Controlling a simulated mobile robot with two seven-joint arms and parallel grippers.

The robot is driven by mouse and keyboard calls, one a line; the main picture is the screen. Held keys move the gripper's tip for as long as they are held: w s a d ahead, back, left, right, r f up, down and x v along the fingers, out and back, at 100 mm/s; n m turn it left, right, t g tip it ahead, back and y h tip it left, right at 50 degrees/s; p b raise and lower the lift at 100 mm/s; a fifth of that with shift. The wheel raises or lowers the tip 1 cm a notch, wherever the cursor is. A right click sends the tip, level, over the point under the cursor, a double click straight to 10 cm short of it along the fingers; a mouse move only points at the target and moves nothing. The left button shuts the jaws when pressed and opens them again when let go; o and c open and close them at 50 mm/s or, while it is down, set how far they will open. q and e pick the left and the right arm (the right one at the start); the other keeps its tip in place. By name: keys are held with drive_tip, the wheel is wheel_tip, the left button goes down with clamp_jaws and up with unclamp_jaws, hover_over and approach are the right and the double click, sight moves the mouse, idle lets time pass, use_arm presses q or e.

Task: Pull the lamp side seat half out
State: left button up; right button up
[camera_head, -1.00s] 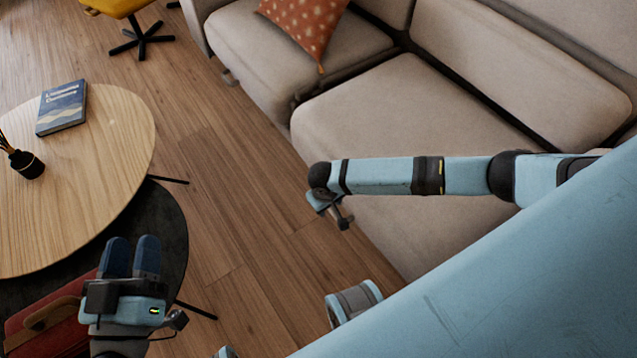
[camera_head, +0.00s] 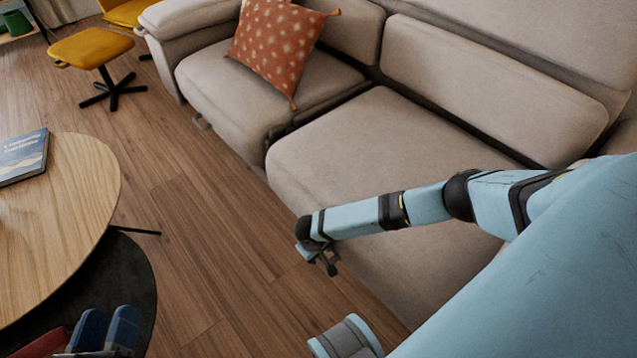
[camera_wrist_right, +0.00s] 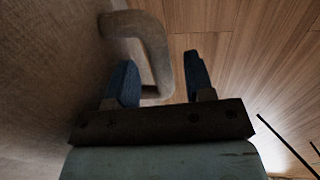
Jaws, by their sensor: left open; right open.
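The beige sofa's nearer seat (camera_head: 375,150) has its front edge above the wood floor. My right gripper (camera_head: 322,262) is low at that front edge. In the right wrist view, a beige loop handle (camera_wrist_right: 152,38) stands out from the upholstered seat front (camera_wrist_right: 50,80). My right gripper (camera_wrist_right: 160,82) is open, its blue fingers pointing at the handle, with part of the loop between them; I cannot tell if they touch. My left gripper (camera_head: 107,330) is open and empty at the bottom left, partly cut off. No lamp is in view.
A round wooden table (camera_head: 70,215) with a book (camera_head: 22,157) stands left, above a lower dark tabletop (camera_head: 120,280). The farther seat (camera_head: 230,90) carries an orange cushion (camera_head: 278,45). A yellow stool (camera_head: 92,48) is at back left. Floor between table and sofa is clear.

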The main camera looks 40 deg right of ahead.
use_arm(q)
drive_tip(key=shift+f, duration=0.4)
use_arm(e)
drive_tip(key=shift+d+f, duration=0.1)
drive_tip(key=shift+f, duration=0.4)
